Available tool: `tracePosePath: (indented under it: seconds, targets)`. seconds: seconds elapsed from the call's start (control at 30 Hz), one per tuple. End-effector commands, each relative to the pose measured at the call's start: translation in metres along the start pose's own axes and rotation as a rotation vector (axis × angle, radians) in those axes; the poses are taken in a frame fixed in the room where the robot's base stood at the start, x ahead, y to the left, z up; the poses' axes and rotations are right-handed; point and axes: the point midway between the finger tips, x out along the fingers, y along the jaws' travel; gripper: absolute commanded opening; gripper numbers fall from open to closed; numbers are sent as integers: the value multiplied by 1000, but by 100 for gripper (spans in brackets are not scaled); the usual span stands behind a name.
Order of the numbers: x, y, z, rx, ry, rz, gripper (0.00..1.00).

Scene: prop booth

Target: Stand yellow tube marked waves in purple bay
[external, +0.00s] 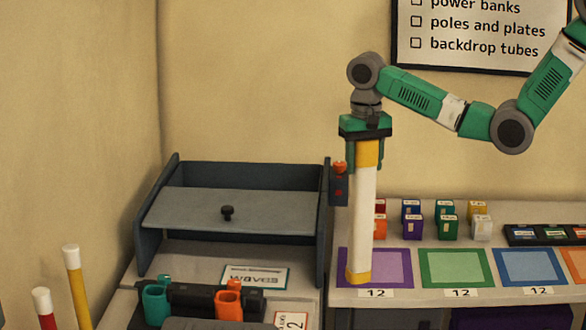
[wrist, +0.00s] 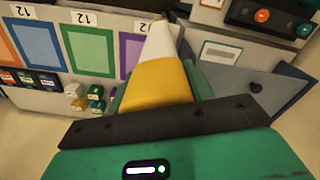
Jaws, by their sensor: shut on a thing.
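A tall white tube with yellow ends (external: 365,215) stands upright or nearly so, its lower end over the left part of the purple-bordered bay (external: 402,270). I cannot tell whether its foot touches the surface. My gripper (external: 366,145) is shut on the tube's yellow top end. In the wrist view the tube (wrist: 158,75) runs away from my gripper (wrist: 155,98), and part of the purple bay (wrist: 131,50) shows beside it. No wave mark can be made out on the tube.
Green (external: 456,268) and blue (external: 530,267) bays lie to the right. Several small coloured blocks (external: 447,228) stand behind the bays. A dark cabinet with a grey lid (external: 270,208) stands close on the left. More tubes (external: 77,285) stand at the lower left.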

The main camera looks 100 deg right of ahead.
Motion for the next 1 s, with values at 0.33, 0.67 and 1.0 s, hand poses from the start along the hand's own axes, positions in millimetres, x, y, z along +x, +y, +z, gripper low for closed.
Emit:
tracePosePath:
  seconds: [0.33, 0.67, 1.0]
  targets:
    - [0, 19, -23, 4, 1, -1, 0]
    - [5, 63, -77, 5, 1, -1, 0]
    - [12, 93, -113, 0, 1, -2, 0]
